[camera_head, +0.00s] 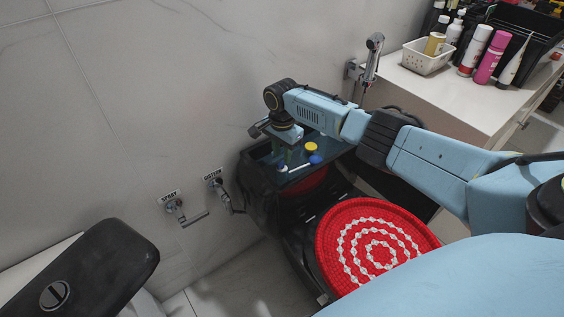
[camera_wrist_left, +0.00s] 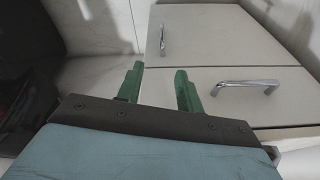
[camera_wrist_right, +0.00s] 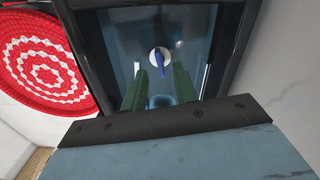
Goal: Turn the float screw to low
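An open dark tank (camera_head: 262,165) with clear water stands against the wall. Inside are a yellow cap (camera_head: 311,147), a blue round part (camera_head: 316,160) and a white rod. In the right wrist view, a blue bar on a white disc (camera_wrist_right: 158,58) shows just beyond and between my right fingertips; it looks like the float screw, and no low mark can be read. My right gripper (camera_head: 287,157) points down into the tank, its green fingers (camera_wrist_right: 159,78) apart with gaps beside the blue bar. My left gripper (camera_wrist_left: 159,72) is open and empty, facing a white cabinet.
A red and white woven round cover (camera_head: 375,243) lies in front of the tank. Two wall valves (camera_head: 174,206) are to its left. A white counter (camera_head: 450,90) with a basket and several bottles is at the right. White drawers with metal handles (camera_wrist_left: 245,84) face my left gripper.

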